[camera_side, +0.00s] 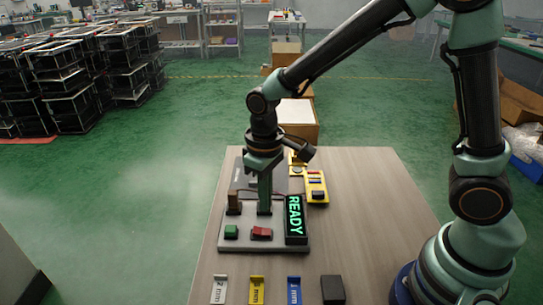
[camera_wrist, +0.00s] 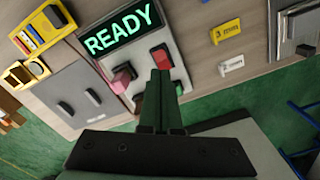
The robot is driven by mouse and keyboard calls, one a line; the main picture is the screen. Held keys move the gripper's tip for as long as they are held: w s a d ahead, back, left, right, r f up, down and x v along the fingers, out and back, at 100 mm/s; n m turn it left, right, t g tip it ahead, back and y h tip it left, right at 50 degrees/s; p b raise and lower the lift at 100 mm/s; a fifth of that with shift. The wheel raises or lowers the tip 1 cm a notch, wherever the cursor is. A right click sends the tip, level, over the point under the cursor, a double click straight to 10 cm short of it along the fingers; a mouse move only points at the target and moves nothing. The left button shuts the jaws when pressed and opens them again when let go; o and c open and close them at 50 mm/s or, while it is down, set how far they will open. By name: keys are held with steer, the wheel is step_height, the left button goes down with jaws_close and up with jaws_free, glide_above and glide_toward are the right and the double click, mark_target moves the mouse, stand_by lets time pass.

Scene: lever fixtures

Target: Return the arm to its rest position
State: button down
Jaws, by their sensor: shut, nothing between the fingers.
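My gripper (camera_side: 264,211) points straight down over the light grey panel (camera_side: 278,246) on the table in the side view. Its fingers are shut together with nothing between them. In the wrist view the shut fingers (camera_wrist: 159,76) reach up over the same panel and hide part of it. The black display (camera_side: 296,219) on the panel reads READY in green; it also shows in the wrist view (camera_wrist: 120,29). A red switch (camera_side: 262,233) and a green button (camera_side: 231,231) sit at the panel's front. I cannot tell whether the fingertips touch the panel.
A darker grey plate (camera_wrist: 75,96) lies beside the panel. A yellow holder (camera_side: 316,184) with small coloured pieces stands behind right. White (camera_side: 219,290), yellow (camera_side: 257,290) and blue (camera_side: 294,290) labelled pieces and a black block (camera_side: 333,290) line the front. The table's right side (camera_side: 370,215) is clear.

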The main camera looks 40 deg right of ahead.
steer(key=s+d+r+m+t, duration=0.1)
steer(key=s+d+r+t, duration=0.1)
steer(key=d+r, duration=0.3)
steer(key=s+d+r+m+t, duration=0.2)
steer(key=s+d+r, duration=0.3)
steer(key=r, duration=0.4)
steer(key=shift+d+r+t, duration=0.2)
steer(key=shift+d+t, duration=0.25)
steer(key=shift+t, duration=0.35)
